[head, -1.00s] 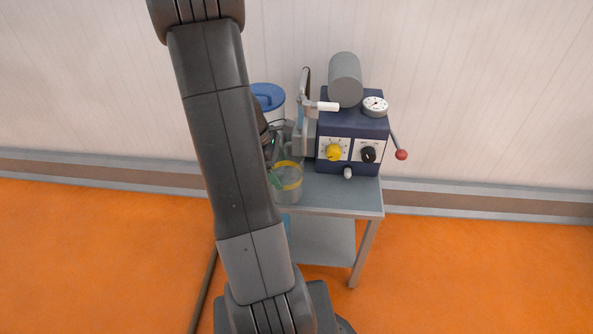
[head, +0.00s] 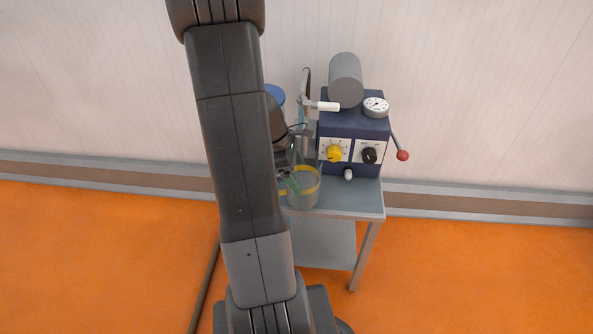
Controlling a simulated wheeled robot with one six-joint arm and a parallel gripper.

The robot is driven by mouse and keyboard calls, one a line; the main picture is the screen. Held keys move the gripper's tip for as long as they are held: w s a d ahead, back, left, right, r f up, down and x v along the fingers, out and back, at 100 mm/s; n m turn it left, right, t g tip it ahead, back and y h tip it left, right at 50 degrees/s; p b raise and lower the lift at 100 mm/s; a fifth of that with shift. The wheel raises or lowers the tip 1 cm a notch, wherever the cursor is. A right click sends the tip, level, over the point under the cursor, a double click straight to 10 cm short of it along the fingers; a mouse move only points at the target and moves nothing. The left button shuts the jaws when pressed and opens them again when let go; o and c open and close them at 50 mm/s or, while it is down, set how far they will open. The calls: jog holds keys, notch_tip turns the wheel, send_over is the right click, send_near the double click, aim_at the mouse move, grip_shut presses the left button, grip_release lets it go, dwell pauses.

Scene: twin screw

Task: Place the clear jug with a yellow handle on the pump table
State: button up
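The clear jug (head: 305,192) with a yellow band shows in the head view over the front of the grey pump table (head: 349,200). It looks upright. I cannot tell whether its base touches the tabletop. My gripper (head: 290,182) is at the jug's left side, with greenish fingertips at its rim, and appears shut on it. My arm hides the left part of the table and part of the gripper. The handle's grip is not clearly visible.
A blue pump unit (head: 352,126) with a grey cylinder, gauge, knobs and red-tipped lever stands at the table's back right. A blue-lidded container (head: 274,94) is partly hidden behind my arm. The tabletop's front right is clear.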

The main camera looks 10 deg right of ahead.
jog(key=shift+f, duration=0.25)
jog(key=o, duration=0.9)
jog(key=shift+s+f, duration=0.15)
jog(key=shift+o, duration=0.2)
jog(key=shift+r, duration=0.3)
jog(key=p+v, duration=0.3)
jog(key=v, duration=1)
jog(key=shift+p, duration=0.3)
jog(key=shift+d, duration=0.15)
